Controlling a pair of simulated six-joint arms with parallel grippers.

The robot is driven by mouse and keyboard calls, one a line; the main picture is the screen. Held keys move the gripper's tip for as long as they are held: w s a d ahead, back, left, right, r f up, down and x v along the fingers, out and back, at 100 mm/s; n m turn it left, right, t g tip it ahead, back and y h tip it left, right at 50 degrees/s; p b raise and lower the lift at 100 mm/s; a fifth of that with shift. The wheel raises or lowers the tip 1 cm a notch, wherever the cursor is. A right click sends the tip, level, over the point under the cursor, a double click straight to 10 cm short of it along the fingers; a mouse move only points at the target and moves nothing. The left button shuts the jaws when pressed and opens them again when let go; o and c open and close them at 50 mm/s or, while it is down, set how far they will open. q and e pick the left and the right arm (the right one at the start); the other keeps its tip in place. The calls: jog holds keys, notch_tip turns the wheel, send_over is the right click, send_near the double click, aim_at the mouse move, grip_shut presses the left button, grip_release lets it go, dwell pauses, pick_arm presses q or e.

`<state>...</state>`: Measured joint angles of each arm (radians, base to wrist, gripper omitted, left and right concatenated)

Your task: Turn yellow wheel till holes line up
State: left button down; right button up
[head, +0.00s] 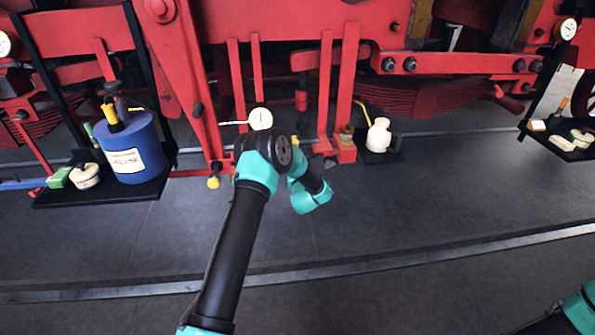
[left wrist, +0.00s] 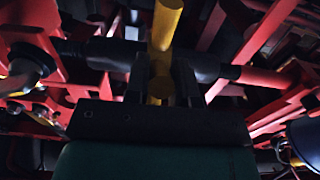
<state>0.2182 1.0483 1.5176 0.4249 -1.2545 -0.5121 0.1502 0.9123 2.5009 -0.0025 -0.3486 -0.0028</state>
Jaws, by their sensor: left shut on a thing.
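In the left wrist view, a yellow bar (left wrist: 167,22) comes down from the top. It passes in front of a dark horizontal shaft and ends between the dark fingers of my left gripper (left wrist: 162,84), which is shut on it. I cannot tell whether this bar is part of the yellow wheel; no full rim shows. In the head view, my left arm reaches up to the red frame and its fingers are hidden. No holes can be made out. My right gripper is out of view.
A black tray (head: 60,200) at the left carries a blue container (head: 135,150), a pot and a green box. A cream oil can (head: 379,136) stands right of my arm. Another tray (head: 545,140) is at the far right. Red bars crowd the wrist view; the near floor is clear.

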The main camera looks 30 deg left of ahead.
pick_arm(q)
jog(key=shift+r, duration=0.15)
dwell(0.3)
jog(key=shift+s+d+r, duration=0.1)
jog(key=shift+s+r, duration=0.05)
jog(key=shift+r, duration=0.65)
jog(key=shift+s+d+r, duration=0.1)
jog(key=shift+r, duration=0.65)
jog(key=shift+r, duration=0.1)
jog(key=shift+w+a+r, duration=0.15)
jog(key=shift+w+r, duration=0.05)
jog(key=shift+r, duration=0.7)
jog(key=shift+w+a+r, duration=0.15)
jog(key=shift+r, duration=0.7)
jog(key=shift+w+a+r, duration=0.3)
jog(key=shift+w+r, duration=0.15)
jog(key=shift+r, duration=0.35)
jog(key=shift+a+r, duration=0.1)
jog(key=shift+r, duration=0.05)
